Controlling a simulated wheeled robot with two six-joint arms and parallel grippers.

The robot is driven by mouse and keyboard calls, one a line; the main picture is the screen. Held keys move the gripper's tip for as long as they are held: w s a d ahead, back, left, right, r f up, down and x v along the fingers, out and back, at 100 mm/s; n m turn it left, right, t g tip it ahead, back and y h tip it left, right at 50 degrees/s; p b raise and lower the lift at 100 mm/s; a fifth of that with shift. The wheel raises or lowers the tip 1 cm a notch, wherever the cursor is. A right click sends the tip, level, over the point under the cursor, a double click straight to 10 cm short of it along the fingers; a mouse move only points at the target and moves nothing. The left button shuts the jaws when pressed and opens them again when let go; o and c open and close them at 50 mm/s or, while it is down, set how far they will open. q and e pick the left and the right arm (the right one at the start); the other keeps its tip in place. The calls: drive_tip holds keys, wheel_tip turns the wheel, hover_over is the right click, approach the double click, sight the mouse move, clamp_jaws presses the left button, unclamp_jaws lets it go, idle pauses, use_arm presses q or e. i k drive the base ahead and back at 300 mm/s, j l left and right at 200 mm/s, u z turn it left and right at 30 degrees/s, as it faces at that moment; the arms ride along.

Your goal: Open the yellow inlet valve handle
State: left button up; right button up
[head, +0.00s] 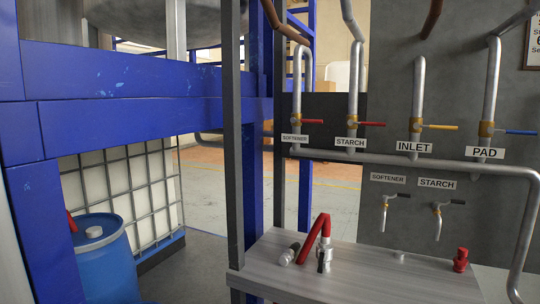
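The yellow inlet valve handle (440,127) is in the head view, right of centre. It points to the right, roughly level, across the vertical inlet pipe (418,88). Its brass valve body (415,125) sits on that pipe, just above the white INLET label (414,147). Nothing covers the handle. Neither of my grippers shows in this view.
Red handles on SOFTENER (311,121) and STARCH (372,124) are left of it; a blue handle (521,132) on PAD is right. Below, a grey table (350,283) carries a red hose (314,239) with metal fittings. A blue frame (140,97) stands left.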

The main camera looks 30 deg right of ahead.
sight(416, 126)
drive_tip(key=z, duration=2.05)
